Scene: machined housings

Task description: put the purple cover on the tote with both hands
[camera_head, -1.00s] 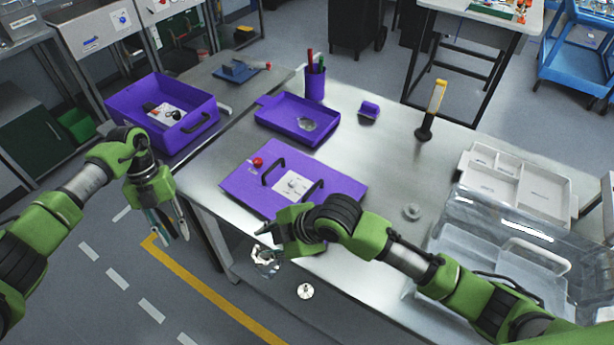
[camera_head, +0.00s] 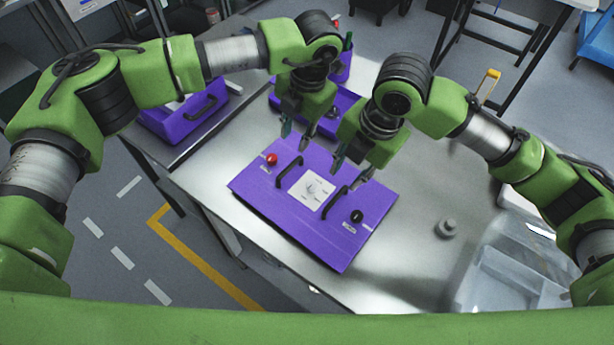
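The purple cover (camera_head: 325,232) lies flat on the metal table, with two black handles, a white label between them, a red knob and a black knob. My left gripper (camera_head: 297,136) is open and empty above and just beyond the left handle (camera_head: 289,172). My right gripper (camera_head: 350,170) is open and empty above the right handle (camera_head: 335,203). Neither appears to touch the cover. The purple tote (camera_head: 178,125) stands on a lower surface at the left.
A purple tray (camera_head: 347,100) and a purple pen cup (camera_head: 345,70) are behind my grippers, partly hidden. A small grey round part (camera_head: 446,228) lies right of the cover. A clear bin (camera_head: 510,265) is at the right.

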